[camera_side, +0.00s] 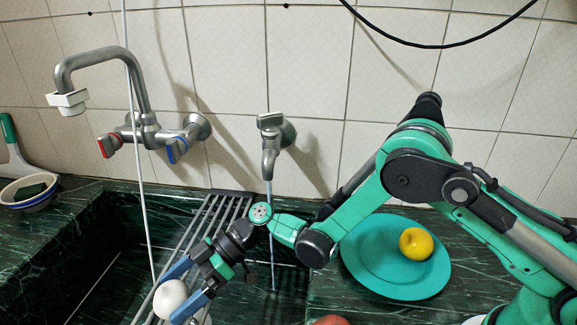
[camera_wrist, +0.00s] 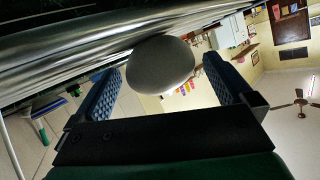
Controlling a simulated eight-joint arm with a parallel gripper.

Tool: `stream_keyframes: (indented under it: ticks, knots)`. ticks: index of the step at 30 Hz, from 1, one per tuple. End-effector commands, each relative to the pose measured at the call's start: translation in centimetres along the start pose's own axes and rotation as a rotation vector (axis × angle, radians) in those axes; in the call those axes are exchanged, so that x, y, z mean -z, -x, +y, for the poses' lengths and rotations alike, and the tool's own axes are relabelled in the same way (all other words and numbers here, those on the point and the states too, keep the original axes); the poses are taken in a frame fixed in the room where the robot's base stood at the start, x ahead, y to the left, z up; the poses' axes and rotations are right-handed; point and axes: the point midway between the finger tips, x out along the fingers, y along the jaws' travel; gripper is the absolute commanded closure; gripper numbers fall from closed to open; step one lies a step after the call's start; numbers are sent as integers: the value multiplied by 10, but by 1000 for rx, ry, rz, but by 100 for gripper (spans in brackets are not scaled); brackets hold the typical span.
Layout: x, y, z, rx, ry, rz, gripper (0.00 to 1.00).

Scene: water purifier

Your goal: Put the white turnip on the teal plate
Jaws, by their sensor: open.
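The white turnip (camera_side: 170,299) is a smooth, pale, rounded thing at the lower left of the side view, over the metal rack at the sink. My gripper (camera_side: 176,294) is open, with its blue fingers on either side of the turnip. In the wrist view, the turnip (camera_wrist: 160,66) looks dark grey and sits between the spread fingertips, with a gap visible at the right finger; whether the left finger touches it I cannot tell. The teal plate (camera_side: 375,280) lies on the dark green counter at the right, behind my arm, with a yellow round fruit (camera_side: 416,244) on it.
The metal rack (camera_side: 217,213) spans the dark sink (camera_side: 110,215). A faucet (camera_side: 269,145) and a mixer tap (camera_side: 143,125) rise behind. A reddish thing (camera_side: 331,320) shows at the bottom edge, and a bowl (camera_side: 29,192) stands far left. The plate's left part is free.

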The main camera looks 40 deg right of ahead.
Motion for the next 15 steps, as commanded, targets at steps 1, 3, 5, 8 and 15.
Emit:
stream_keyframes:
  ticks: [1, 3, 5, 8, 15]
  knots:
    - [0, 9, 1, -4, -2, 1, 0]
    - [0, 21, 0, -3, -3, 2, 0]
    - [0, 29, 0, -3, -2, 1, 0]
    - [1, 40, 0, -6, -5, -2, 0]
    - [23, 81, 4, -150, -152, -117, 0]
